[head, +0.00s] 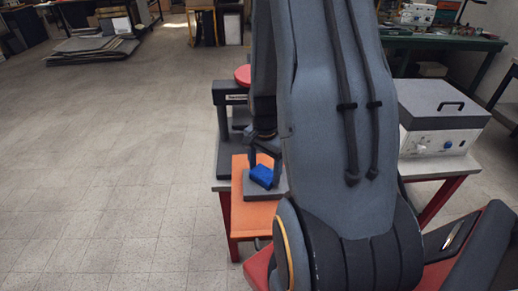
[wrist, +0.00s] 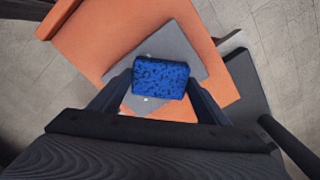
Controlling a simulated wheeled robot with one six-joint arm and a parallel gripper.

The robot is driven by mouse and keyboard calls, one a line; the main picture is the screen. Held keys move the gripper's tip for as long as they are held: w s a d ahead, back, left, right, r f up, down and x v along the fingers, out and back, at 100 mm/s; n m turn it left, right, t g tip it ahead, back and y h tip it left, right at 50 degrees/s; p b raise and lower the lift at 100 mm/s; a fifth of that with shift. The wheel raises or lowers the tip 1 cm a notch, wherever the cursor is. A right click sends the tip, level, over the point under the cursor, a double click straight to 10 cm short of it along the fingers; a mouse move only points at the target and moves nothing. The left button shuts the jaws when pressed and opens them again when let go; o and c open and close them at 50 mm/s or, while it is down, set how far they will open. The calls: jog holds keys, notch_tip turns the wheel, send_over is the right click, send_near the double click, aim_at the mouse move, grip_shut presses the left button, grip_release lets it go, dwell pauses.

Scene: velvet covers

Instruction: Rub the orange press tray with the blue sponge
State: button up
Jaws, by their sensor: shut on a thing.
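The blue sponge (wrist: 160,78) is a speckled block held between the two dark fingers of my gripper (wrist: 160,90). The sponge also shows in the head view (head: 262,177), low over a grey square plate (head: 257,191). The orange press tray (head: 252,219) lies flat under that plate at the table's left end. In the wrist view the orange surface (wrist: 100,32) spreads around the grey plate (wrist: 182,45). The sponge overlaps the plate there. I cannot tell whether the sponge touches the surface below. My arm hides the right side of the tray in the head view.
A dark press-like machine with a red round top (head: 243,75) stands just behind the tray. A grey-lidded white box (head: 438,118) stands on the table at right, past my arm. The tiled floor (head: 110,180) on the left is clear.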

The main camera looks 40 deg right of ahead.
jog(key=shift+w+a+r, duration=0.1)
jog(key=shift+w+a, duration=0.1)
jog(key=shift+a, duration=0.15)
jog(key=r+p, duration=0.1)
jog(key=r, duration=0.1)
jog(key=shift+s+d+r+p, duration=0.2)
jog(key=shift+r+p, duration=0.1)
jog(key=shift+p, duration=0.1)
jog(key=shift+w+a+r+p, duration=0.15)
jog(key=shift+r+p, duration=0.45)
jog(key=shift+r, duration=0.05)
jog(key=shift+r+p, duration=1.6)
jog(key=shift+r, duration=0.4)
